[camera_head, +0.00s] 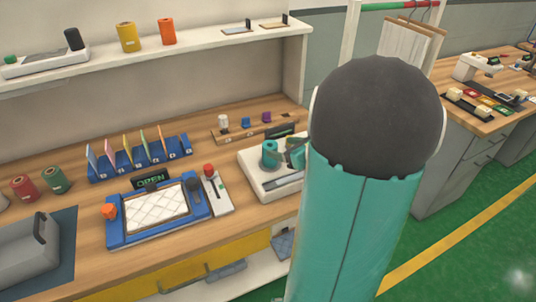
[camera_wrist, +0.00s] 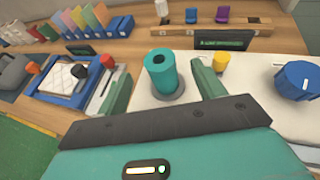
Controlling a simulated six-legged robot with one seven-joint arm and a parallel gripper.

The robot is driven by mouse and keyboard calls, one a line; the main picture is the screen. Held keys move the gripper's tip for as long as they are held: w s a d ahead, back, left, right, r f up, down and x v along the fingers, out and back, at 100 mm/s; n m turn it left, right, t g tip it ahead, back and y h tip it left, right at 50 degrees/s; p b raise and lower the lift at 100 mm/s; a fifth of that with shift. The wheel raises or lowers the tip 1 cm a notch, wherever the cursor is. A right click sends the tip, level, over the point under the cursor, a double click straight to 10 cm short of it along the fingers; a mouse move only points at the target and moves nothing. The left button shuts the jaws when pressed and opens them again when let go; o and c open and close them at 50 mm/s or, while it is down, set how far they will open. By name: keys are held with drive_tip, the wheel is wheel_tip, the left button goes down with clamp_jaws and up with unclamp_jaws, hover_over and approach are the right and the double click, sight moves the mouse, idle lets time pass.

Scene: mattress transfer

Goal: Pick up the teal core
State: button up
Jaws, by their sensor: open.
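The teal core (camera_wrist: 160,73) is a short upright cylinder with a dark hole in its top. It stands on a round grey base on a white panel (camera_wrist: 134,98). In the head view the teal core (camera_head: 269,154) is on the white unit at the right of the bench. My gripper (camera_wrist: 163,84) is open, with one green finger on each side of the core in the wrist view and gaps on both sides. I cannot tell how deep the core is between the fingers. My arm hides part of the unit in the head view.
A yellow cylinder (camera_wrist: 221,62) stands just right of my right finger, and a blue knob (camera_wrist: 296,80) is farther right. A small dark display (camera_wrist: 222,40) is behind the core. A blue-framed tray (camera_head: 115,233) and a red-knobbed lever (camera_head: 209,170) are left.

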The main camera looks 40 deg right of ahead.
sight(268, 145)
drive_tip(key=x, duration=0.2)
drive_tip(key=shift+w+f, duration=0.15)
drive_tip(key=shift+w, duration=0.05)
drive_tip(key=shift+x, duration=2.95)
drive_tip(key=shift+a+f, duration=0.1)
drive_tip(key=c, duration=1.1)
